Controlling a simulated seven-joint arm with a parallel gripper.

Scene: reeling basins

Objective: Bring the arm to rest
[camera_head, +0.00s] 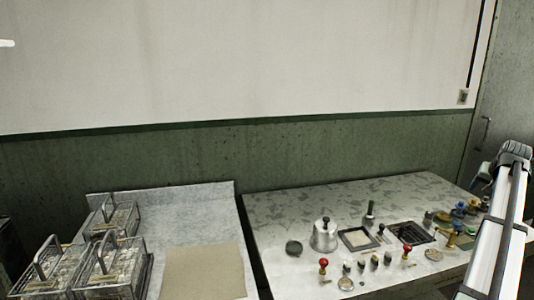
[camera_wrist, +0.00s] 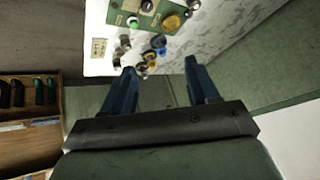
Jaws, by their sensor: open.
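In the wrist view my gripper (camera_wrist: 160,65) shows two dark blue fingers standing well apart. Nothing is between them. Beyond the fingertips lies a pale table edge with small brass, blue and white items on it, apart from the fingers. In the head view my arm stands at the right edge, in front of the right end of the patterned table (camera_head: 290,205). The gripper cannot be made out clearly there.
A metal pot (camera_head: 324,236), red-knobbed tools (camera_head: 323,266) and a dark square tray (camera_head: 410,224) stand on the patterned table. Wire baskets (camera_head: 118,266) and a tan mat (camera_head: 204,272) are on the left table. A wooden shelf (camera_wrist: 62,128) shows in the wrist view.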

